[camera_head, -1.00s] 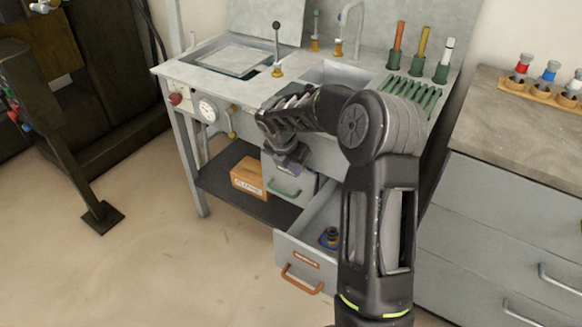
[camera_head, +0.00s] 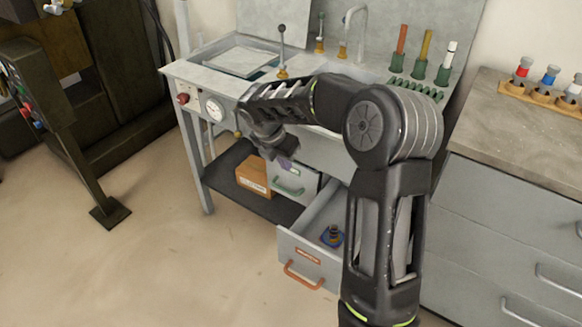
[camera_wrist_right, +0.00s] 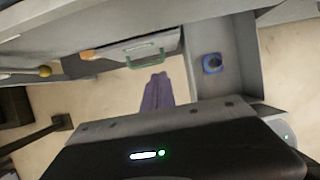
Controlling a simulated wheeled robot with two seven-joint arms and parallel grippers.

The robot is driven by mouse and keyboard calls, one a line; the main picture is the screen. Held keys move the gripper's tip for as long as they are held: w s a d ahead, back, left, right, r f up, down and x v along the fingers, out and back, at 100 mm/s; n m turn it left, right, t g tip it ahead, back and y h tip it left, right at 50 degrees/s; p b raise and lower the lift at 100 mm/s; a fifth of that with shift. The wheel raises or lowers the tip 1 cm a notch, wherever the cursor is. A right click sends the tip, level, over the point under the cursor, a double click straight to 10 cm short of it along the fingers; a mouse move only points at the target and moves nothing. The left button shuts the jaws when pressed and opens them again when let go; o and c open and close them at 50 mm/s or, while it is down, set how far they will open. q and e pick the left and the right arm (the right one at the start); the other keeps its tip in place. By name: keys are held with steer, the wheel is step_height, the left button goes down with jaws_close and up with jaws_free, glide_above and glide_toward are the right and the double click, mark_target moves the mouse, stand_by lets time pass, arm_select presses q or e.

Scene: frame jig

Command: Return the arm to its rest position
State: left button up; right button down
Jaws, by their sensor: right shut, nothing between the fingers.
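My right arm (camera_head: 385,210) rises from the lower right in the head view and bends left across the front of the workbench. My right gripper (camera_head: 287,164) points down in front of the bench, near the upper drawer with the green handle (camera_head: 289,186). It is shut and empty. In the right wrist view its purple fingers (camera_wrist_right: 157,92) lie together, with floor behind them and the green handle (camera_wrist_right: 146,60) beyond. They appear apart from the drawers.
The lower drawer with the orange handle (camera_head: 303,276) stands open, with a small dark and blue item (camera_head: 332,236) inside. A cardboard box (camera_head: 254,175) sits on the bench's lower shelf. A dark machine (camera_head: 60,110) is at left, a grey cabinet (camera_head: 510,200) at right. Floor at left front is clear.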

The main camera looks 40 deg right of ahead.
steer(key=shift+v, duration=1.2)
